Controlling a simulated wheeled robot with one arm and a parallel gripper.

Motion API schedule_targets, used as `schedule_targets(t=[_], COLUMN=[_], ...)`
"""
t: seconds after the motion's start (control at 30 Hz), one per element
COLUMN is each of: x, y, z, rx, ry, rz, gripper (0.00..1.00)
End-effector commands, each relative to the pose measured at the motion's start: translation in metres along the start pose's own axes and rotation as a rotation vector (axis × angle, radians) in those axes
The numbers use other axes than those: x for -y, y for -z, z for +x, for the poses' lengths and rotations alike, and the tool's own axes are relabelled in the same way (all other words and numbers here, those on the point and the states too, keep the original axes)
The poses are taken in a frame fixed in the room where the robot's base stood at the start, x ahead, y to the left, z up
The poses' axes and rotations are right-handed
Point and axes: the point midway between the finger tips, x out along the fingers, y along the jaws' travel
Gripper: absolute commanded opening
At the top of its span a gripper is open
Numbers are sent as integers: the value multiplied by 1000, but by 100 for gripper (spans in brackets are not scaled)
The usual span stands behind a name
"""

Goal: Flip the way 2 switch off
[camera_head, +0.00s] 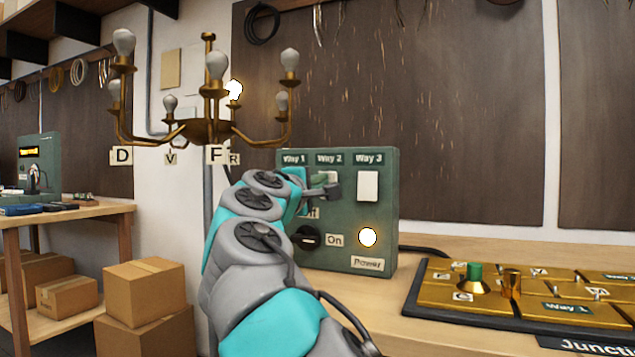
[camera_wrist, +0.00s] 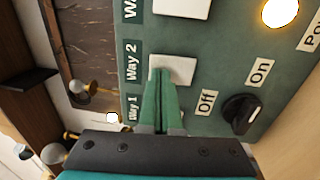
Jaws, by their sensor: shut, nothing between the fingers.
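The green switch box (camera_head: 385,215) stands on the bench with switches labelled Way 1, Way 2 and Way 3. The white way 2 switch (camera_wrist: 181,70) shows in the wrist view, its left part behind my fingertips. In the head view my arm mostly covers it. My gripper (camera_wrist: 158,78) is shut and empty, its green fingers pointing at the left part of this switch. I cannot tell whether they touch it. In the head view my gripper (camera_head: 328,190) is in front of the panel. The way 1 switch is hidden.
The way 3 switch (camera_head: 368,186) is clear of my gripper. The black On/Off knob (camera_head: 308,237) and lit power lamp (camera_head: 368,237) sit below. A brass chandelier (camera_head: 208,130) with one lit bulb hangs left. A junction board (camera_head: 470,308) lies right.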

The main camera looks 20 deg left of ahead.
Motion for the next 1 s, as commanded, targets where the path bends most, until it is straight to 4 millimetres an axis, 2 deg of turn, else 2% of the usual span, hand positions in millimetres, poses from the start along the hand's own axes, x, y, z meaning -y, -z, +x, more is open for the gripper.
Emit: schedule_targets(t=[0.27, 0.5, 0.57, 0.73, 0.87, 1.0], x=[0, -11, -2, -2, -5, -10], y=[0, 0, 0, 0, 0, 1], z=[0, 6, 5, 5, 0, -14], rx=[0, 0, 0, -1, -1, 0], ry=[0, 51, 47, 46, 44, 43], rz=[0, 0, 1, 0, 0, -1], gripper=[0, 0, 0, 0, 0, 0])
